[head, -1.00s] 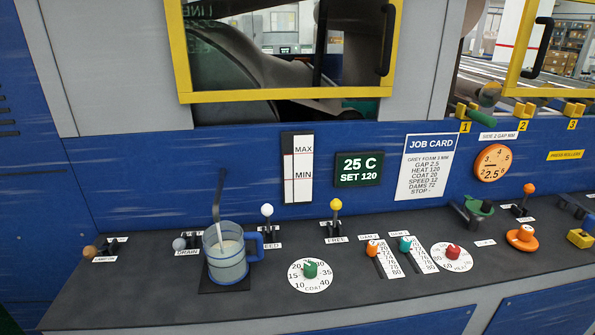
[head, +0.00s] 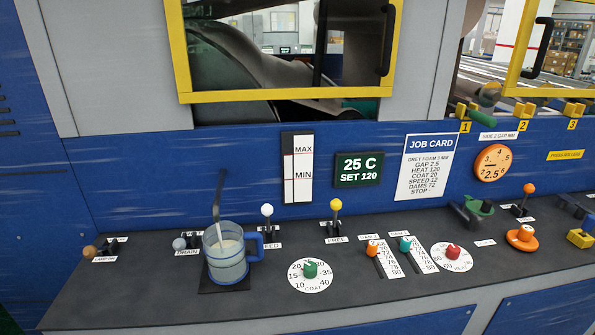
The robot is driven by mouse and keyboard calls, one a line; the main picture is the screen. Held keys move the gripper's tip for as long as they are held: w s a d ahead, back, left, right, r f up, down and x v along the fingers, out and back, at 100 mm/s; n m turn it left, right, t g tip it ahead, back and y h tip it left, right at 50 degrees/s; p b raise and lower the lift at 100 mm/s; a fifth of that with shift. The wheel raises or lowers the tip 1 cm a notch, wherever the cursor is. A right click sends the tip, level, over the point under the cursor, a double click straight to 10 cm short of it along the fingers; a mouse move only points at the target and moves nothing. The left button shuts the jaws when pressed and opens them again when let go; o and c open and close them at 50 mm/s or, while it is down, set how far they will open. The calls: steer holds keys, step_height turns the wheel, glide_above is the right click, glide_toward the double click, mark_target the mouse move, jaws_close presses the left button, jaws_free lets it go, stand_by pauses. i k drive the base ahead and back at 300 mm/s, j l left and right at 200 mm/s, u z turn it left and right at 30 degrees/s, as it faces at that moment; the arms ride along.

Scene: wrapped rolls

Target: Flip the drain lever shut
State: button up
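The drain lever (head: 180,244) has a grey ball knob and sits on the dark console at the left, behind the label "DRAIN". Its knob leans out to the left, low over the console. A dark bent pipe (head: 219,195) comes down into the jug. My gripper is not in view.
A brown-knobbed lever (head: 90,252) lies further left. White-knobbed (head: 267,212) and yellow-knobbed (head: 336,206) levers stand upright to the right. A green coat dial (head: 310,269) and orange slider (head: 372,248) are on the console. The console front left is clear.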

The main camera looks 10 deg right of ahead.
mark_target(180, 244)
steer(key=i+j+u, duration=0.1)
steer(key=u, duration=0.4)
steer(key=i+u, duration=0.15)
steer(key=u, duration=0.3)
steer(key=i+u, duration=0.15)
steer(key=u, duration=0.35)
steer(key=i+u, duration=0.15)
steer(key=u, duration=0.3)
